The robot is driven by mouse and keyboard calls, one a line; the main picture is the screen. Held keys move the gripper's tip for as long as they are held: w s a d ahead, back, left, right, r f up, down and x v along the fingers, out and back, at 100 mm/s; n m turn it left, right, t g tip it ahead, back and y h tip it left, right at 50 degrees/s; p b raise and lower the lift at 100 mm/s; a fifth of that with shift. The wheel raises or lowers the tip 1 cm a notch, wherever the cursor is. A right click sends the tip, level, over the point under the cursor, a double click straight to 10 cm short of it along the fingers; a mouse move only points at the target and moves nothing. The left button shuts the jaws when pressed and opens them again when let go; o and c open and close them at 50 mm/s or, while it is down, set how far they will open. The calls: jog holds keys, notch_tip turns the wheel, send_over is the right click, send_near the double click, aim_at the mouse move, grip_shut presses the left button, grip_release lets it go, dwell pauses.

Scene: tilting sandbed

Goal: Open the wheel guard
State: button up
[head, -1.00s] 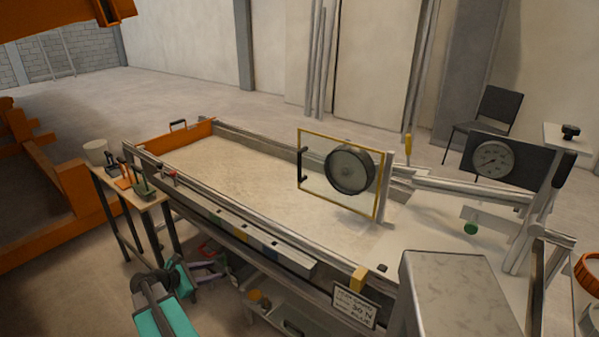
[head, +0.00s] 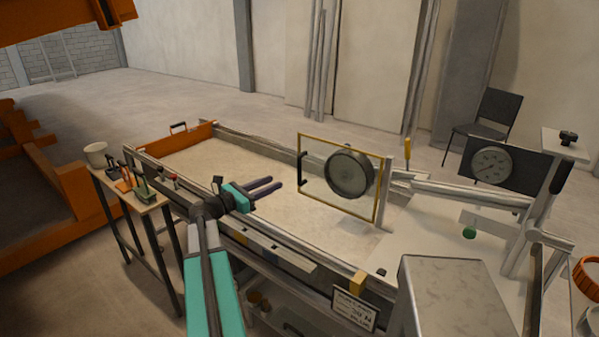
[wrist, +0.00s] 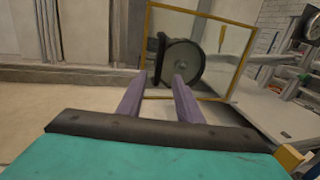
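The wheel guard (head: 325,199) is a clear panel in a yellow frame, standing upright across the sandbed with its right edge at a grey post. A black handle (head: 302,168) is on its left side. The dark-rimmed wheel (head: 348,173) shows at the panel. My gripper (head: 276,185) is over the sandbed, left of the guard, its two fingers apart with nothing between them. In the wrist view the fingers (wrist: 160,85) point toward the black handle (wrist: 160,57) and the guard frame (wrist: 178,9). A gap remains between fingertips and handle in the head view.
The long sandbed (head: 190,165) has metal rails and an orange end wall. A small table (head: 130,190) with tools stands at left. A grey box (head: 450,290) is at front right. A dial gauge (head: 492,165) is at right.

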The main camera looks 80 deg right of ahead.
aim_at(298, 172)
jog(key=shift+s+d, duration=0.1)
jog(key=shift+p+x, duration=2.15)
jog(key=shift+x, duration=4.6)
grip_shut()
jog(key=shift+d, duration=0.15)
jog(key=shift+a, duration=0.3)
